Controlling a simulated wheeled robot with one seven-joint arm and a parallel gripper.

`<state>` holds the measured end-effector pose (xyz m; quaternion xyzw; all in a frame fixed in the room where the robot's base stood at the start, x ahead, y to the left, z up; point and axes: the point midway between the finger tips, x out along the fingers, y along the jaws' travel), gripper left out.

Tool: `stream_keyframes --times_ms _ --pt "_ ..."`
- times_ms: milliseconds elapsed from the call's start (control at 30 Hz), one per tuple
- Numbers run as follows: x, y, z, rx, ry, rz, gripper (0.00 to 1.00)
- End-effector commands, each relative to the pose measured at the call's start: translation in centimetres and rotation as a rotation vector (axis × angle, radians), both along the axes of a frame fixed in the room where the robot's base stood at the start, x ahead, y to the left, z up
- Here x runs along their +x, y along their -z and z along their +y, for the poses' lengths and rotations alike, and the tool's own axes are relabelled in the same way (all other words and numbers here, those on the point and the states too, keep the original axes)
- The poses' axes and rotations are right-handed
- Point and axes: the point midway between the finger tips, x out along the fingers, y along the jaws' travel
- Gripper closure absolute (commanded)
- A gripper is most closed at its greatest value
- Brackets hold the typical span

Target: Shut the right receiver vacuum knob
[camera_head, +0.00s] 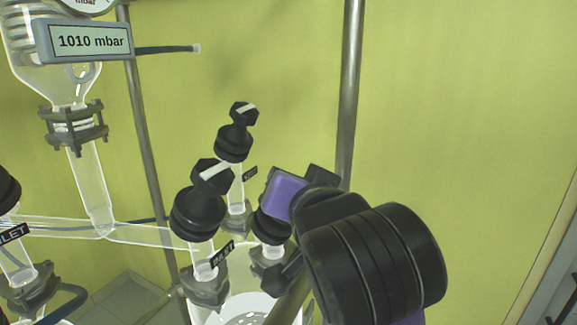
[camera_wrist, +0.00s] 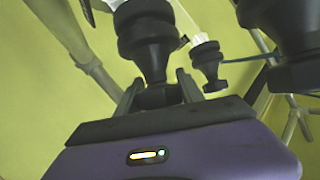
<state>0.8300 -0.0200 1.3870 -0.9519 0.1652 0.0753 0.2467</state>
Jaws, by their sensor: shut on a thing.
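Three black knobs on glass stems stand in a cluster in the head view. The right one (camera_head: 271,228) is partly hidden behind my gripper (camera_head: 277,207), which reaches it from the right with its purple hand above it. In the wrist view my gripper's two dark fingers (camera_wrist: 158,92) stand on either side of a black knob (camera_wrist: 147,42) and are shut on it. I take this to be the right knob of the cluster. No label on it is readable, and its pointer mark is hidden.
A front knob (camera_head: 198,213) with a white mark stands close left of my gripper, and a back knob (camera_head: 236,135) stands behind. A pressure display (camera_head: 90,41) reads 1010 mbar. Metal posts (camera_head: 350,90) rise behind. The right side is open before a yellow-green wall.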

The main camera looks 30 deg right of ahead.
Motion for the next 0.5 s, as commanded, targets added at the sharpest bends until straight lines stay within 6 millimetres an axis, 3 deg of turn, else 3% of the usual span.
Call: stream_keyframes --times_ms 500 --pt "-0.6 0.7 -0.6 0.193 0.408 0.143 0.96"
